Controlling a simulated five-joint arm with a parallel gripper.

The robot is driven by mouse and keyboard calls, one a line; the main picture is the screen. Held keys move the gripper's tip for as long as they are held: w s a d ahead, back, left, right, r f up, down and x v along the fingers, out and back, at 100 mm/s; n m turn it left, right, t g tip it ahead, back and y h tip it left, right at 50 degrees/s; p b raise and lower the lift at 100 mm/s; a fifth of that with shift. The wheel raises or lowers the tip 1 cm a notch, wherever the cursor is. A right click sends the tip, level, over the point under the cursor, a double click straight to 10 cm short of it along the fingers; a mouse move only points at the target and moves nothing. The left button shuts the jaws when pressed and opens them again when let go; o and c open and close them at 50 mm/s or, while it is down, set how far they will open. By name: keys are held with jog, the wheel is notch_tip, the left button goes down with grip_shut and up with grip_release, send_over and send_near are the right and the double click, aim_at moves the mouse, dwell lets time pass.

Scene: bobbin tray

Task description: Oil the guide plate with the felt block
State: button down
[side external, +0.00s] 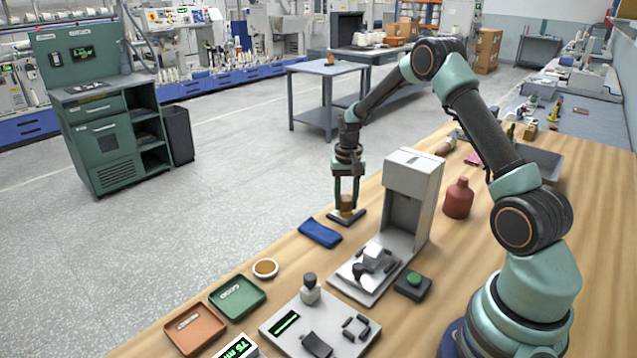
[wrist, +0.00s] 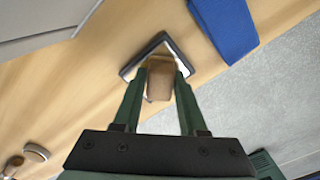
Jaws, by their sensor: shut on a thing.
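The felt block (side external: 347,204) is a small tan-brown piece held between the two fingers of my gripper (side external: 347,198). In the wrist view, the green fingers of my gripper (wrist: 160,78) are shut on the felt block (wrist: 160,68) from both sides. The guide plate (side external: 354,219) is a small square with a dark rim, lying on the wooden table under the block. Its dark rim and pale surface also show in the wrist view (wrist: 180,54). The block hides the plate's middle. I cannot tell whether block and plate touch.
A folded blue cloth (side external: 320,233) lies just in front of the plate. A tall grey machine (side external: 413,192) stands close on the right, with a red bottle (side external: 459,198) beyond it. A round dish (side external: 265,268), a green tray (side external: 237,310) and an orange tray (side external: 181,331) lie nearer the front.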

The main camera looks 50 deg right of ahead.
aim_at(336, 216)
jog(key=a, duration=0.3)
jog(key=shift+a, duration=0.15)
jog(key=shift+w+a, duration=0.1)
jog(key=shift+a, duration=0.1)
jog(key=shift+w+d, duration=0.25)
jog(key=shift+d, duration=4.2)
jog(key=shift+a, duration=4.35)
notch_tip(336, 216, up, 8)
